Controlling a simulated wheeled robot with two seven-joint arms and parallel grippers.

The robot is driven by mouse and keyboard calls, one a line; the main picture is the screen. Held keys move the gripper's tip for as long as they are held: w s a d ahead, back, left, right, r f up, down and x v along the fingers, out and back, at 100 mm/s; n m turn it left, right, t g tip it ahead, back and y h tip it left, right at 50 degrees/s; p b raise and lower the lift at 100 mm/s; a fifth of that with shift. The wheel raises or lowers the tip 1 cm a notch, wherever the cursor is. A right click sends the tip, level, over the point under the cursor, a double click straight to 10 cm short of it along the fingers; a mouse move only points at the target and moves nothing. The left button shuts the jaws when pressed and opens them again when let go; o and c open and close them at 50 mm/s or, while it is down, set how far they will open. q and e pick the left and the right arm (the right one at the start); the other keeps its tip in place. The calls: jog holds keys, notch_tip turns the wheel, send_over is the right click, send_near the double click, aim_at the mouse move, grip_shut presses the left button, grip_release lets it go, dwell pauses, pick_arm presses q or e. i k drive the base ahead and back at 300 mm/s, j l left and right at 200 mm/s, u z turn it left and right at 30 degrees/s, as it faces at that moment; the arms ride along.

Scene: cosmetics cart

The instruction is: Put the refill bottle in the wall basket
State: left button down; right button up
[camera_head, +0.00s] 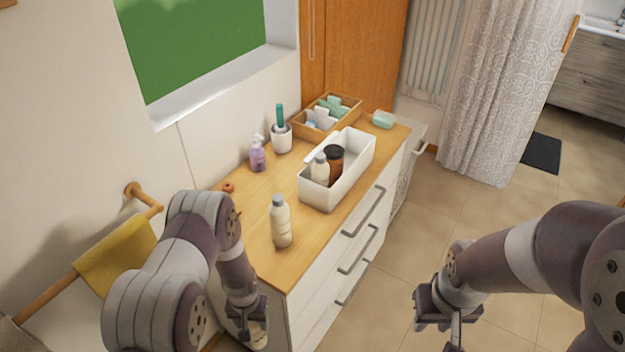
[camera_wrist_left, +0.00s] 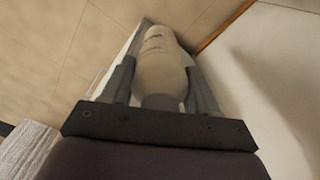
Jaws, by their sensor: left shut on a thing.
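My left gripper (camera_head: 250,322) is low in front of the cabinet's left end, below the top. It is shut on a pale cream bottle with dark lettering, which looks like the refill bottle (camera_head: 258,339). In the left wrist view the bottle (camera_wrist_left: 163,62) sits between the two fingers (camera_wrist_left: 160,85), its far end pointing away toward the floor. My right gripper (camera_head: 443,320) hangs over the floor at the right, its fingers apart and nothing visible between them. I cannot make out a wall basket in either view.
A similar cream bottle with a grey cap (camera_head: 280,222) stands on the wooden cabinet top (camera_head: 255,195). A white bin (camera_head: 345,185) there holds bottles. A purple pump bottle (camera_head: 257,155), a cup (camera_head: 282,140) and a wooden tray (camera_head: 345,118) stand behind. A yellow towel (camera_head: 115,255) hangs at left.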

aim_at(353, 159)
jog(key=u, duration=0.5)
jog(key=l+u, duration=0.2)
jog(key=u, duration=0.25)
jog(key=i+l+u, duration=0.1)
jog(key=u, duration=0.4)
jog(key=l+u, duration=0.1)
jog(key=u, duration=0.35)
jog(key=l+u, duration=0.1)
jog(key=u, duration=0.4)
jog(key=l+u, duration=0.1)
jog(key=u, duration=0.4)
jog(key=k+l+u, duration=0.25)
jog(key=u, duration=0.25)
jog(key=k+l+u, duration=0.3)
jog(key=u, duration=0.2)
jog(key=k+l+u, duration=0.1)
jog(key=k+u, duration=0.2)
jog(key=u, duration=0.2)
jog(key=k+z, duration=0.4)
jog(key=k+l+z, duration=0.15)
jog(key=z, duration=0.3)
jog(key=k+l+z, duration=0.25)
jog(key=z, duration=0.15)
